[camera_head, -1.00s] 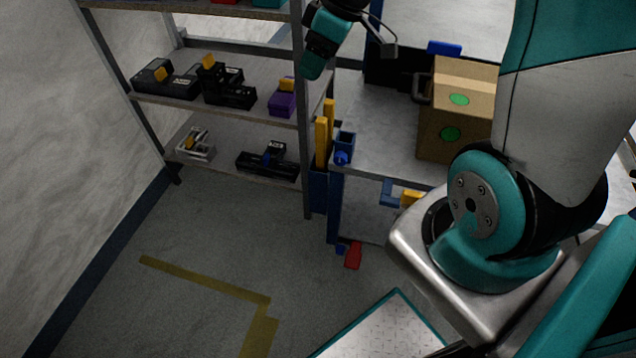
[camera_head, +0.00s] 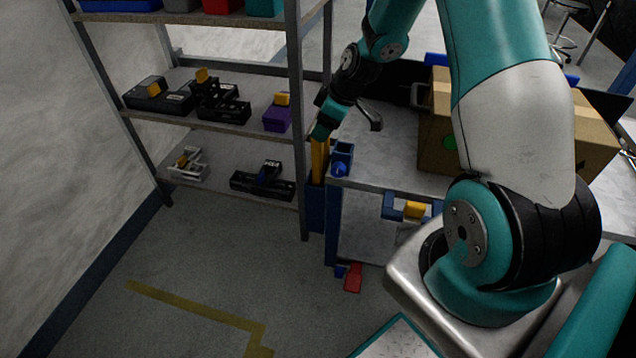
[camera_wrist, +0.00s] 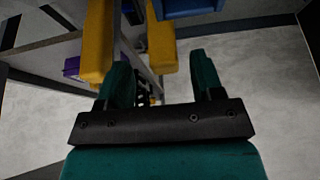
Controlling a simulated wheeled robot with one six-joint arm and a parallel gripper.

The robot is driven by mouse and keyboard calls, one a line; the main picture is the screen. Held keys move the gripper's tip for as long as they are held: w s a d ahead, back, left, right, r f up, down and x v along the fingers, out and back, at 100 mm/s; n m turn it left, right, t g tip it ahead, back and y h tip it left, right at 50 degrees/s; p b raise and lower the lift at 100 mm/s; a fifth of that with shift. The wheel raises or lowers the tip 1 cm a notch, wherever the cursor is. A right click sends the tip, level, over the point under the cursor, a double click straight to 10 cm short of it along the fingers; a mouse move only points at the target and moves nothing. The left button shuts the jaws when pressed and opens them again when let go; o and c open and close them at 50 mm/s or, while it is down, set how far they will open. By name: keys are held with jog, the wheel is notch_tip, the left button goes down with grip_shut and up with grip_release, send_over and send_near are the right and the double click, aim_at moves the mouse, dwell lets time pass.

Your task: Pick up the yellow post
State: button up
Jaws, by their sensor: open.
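Yellow posts (camera_head: 318,160) stand upright in a narrow blue holder (camera_head: 316,205) between the shelf rack and the workbench; my gripper partly hides their tops. In the wrist view, one yellow post (camera_wrist: 161,45) shows ahead, in line with the gap between my fingers. Another yellow post (camera_wrist: 97,45) shows left of the left finger. My gripper (camera_head: 323,130) is at the top of the posts in the head view. In the wrist view its two fingers (camera_wrist: 161,80) are apart, with nothing held between them. I cannot tell whether a finger touches a post.
The shelf rack's front upright (camera_head: 298,150) is close on the left. A small blue holder (camera_head: 342,158) sits at the bench corner, right of the posts. A cardboard box (camera_head: 440,140) stands on the bench. A red piece (camera_head: 353,278) lies on the floor.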

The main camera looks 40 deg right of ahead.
jog(key=x, duration=0.5)
jog(key=shift+a+b, duration=0.25)
jog(key=shift+b, duration=0.15)
jog(key=shift+c, duration=0.4)
jog(key=shift+w, duration=0.1)
jog(key=c, duration=0.9)
